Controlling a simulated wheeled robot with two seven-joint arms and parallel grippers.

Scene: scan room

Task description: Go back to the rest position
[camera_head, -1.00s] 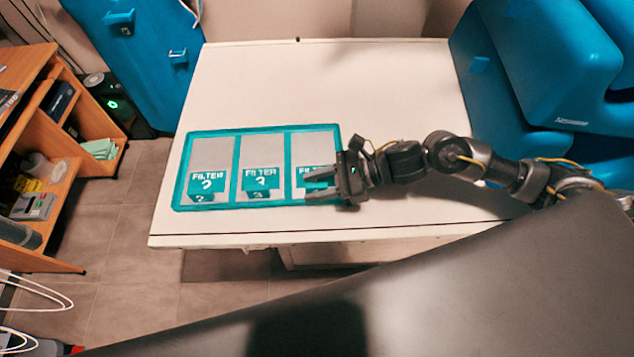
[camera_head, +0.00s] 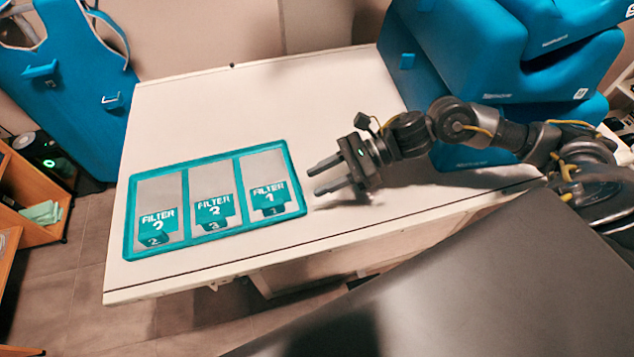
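My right gripper (camera_head: 322,178) is above the white table (camera_head: 240,105), just right of the teal tray (camera_head: 215,234). Its two fingers are apart with nothing between them. The tray has three compartments, each with a teal filter label: one at the left (camera_head: 157,222), one in the middle (camera_head: 214,210) and one reading "FILTER 1" at the right (camera_head: 269,198). The gripper does not visibly touch the tray. My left gripper is not in view.
Large blue padded blocks (camera_head: 500,50) stand at the back right of the table, behind my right arm. A blue apron-like item (camera_head: 70,75) hangs at the left. A wooden shelf (camera_head: 35,185) stands on the floor at left. The table's back middle is clear.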

